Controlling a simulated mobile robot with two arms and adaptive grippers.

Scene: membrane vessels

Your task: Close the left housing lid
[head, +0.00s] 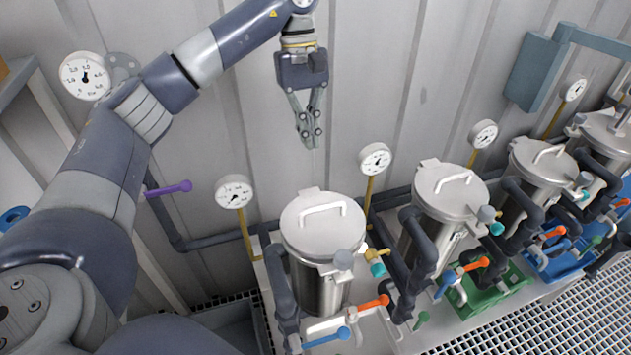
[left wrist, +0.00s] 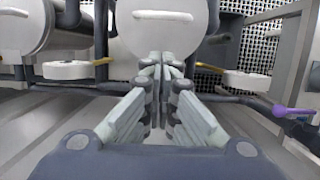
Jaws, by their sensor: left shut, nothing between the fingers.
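The left housing (head: 318,285) is a steel vessel with a round lid (head: 322,228) that has a pale bar handle on top. In the head view the lid sits flat over the vessel. My left gripper (head: 310,140) is shut and empty, pointing down above and behind this lid, clear of it. In the left wrist view the shut fingers (left wrist: 163,65) overlap the lower edge of the lid (left wrist: 163,35), whose handle shows near the top. Whether the lid is fully seated cannot be told. My right gripper is in neither view.
More lidded vessels (head: 451,190) stand in a row to the right. Gauges on yellow stems, such as the nearest gauge (head: 233,192), rise behind the vessels. A purple-handled valve (head: 169,188) is at left. Dark pipes and colored valve handles crowd the front. The grey wall (head: 400,60) is close behind.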

